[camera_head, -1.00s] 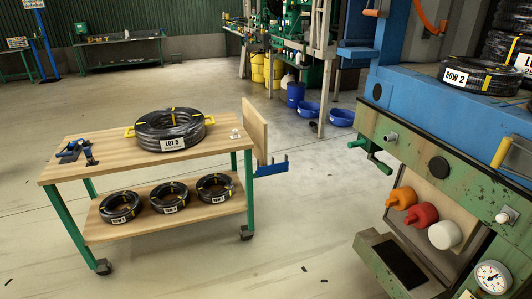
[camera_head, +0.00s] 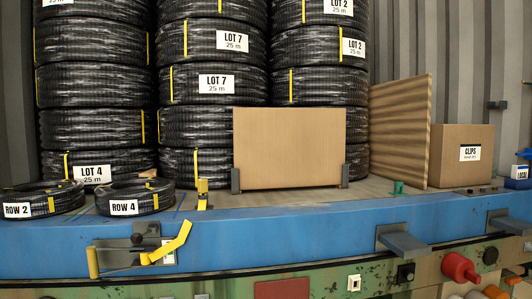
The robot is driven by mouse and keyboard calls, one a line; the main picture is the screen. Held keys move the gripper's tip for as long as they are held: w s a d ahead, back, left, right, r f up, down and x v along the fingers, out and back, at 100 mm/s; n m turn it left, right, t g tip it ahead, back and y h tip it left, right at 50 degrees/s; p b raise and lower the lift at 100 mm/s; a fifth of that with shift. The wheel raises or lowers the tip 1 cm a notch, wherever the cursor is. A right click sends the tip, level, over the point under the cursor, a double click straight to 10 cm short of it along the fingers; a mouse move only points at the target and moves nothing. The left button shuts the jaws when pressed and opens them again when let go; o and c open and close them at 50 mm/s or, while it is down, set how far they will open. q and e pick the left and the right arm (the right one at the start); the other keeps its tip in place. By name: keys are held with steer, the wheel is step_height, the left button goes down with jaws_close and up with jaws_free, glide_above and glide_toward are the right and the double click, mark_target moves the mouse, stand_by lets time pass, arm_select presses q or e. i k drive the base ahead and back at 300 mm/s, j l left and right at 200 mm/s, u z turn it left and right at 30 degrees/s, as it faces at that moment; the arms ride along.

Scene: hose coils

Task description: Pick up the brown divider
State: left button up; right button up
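A flat brown board (camera_head: 289,147) stands upright in front of the middle coil stacks, its lower corners at two dark grey brackets. A taller brown ribbed panel (camera_head: 400,132) stands upright at an angle to its right, near a small green clip. Either could be the brown divider; I cannot tell which. Neither gripper shows in this view.
Tall stacks of black hose coils (camera_head: 213,85) fill the back. Two small coils labelled ROW 2 (camera_head: 43,199) and ROW 4 (camera_head: 133,197) lie at left. A cardboard CLIPS box (camera_head: 461,156) sits at right. A blue ledge (camera_head: 300,238) with a yellow latch (camera_head: 140,250) runs along the front.

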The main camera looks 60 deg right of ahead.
mark_target(274, 148)
steer(key=i+j+z, duration=0.2)
steer(key=z, duration=0.2)
steer(key=i+j+z, duration=0.2)
steer(key=z, duration=0.2)
steer(key=j, duration=0.1)
